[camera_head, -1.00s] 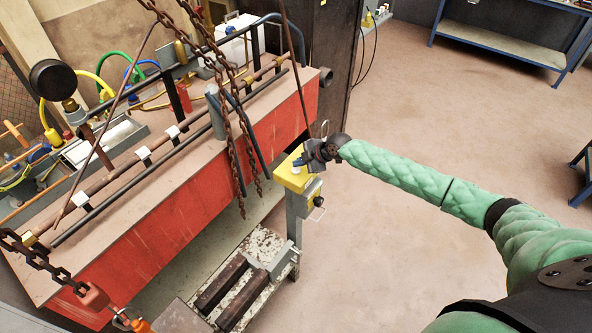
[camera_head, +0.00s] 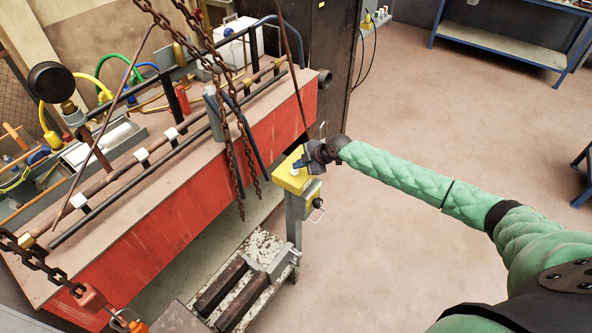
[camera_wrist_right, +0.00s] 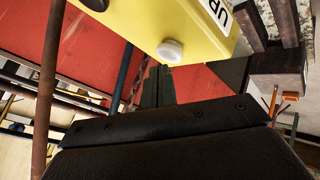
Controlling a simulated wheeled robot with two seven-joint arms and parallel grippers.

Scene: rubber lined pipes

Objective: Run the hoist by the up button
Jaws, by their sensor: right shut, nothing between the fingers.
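The yellow control box (camera_head: 290,184) stands on a grey post beside the red-sided bench. In the right wrist view the yellow box (camera_wrist_right: 140,22) fills the top, with a white round button (camera_wrist_right: 171,51) beside a white "UP" label (camera_wrist_right: 218,12). My right gripper (camera_head: 301,164) is shut and empty over the box top. Its dark fingertips (camera_wrist_right: 158,72) show just below the white button in the wrist view; I cannot tell whether they touch it. Rusty hoist chains (camera_head: 226,110) hang over the bench. My left gripper is not in view.
The bench (camera_head: 190,200) carries long pipes (camera_head: 150,160) and clamps close to the left of the box. A low stand with dark bars (camera_head: 232,290) is below. A dark panel (camera_head: 325,70) stands behind. The floor (camera_head: 430,260) to the right is clear.

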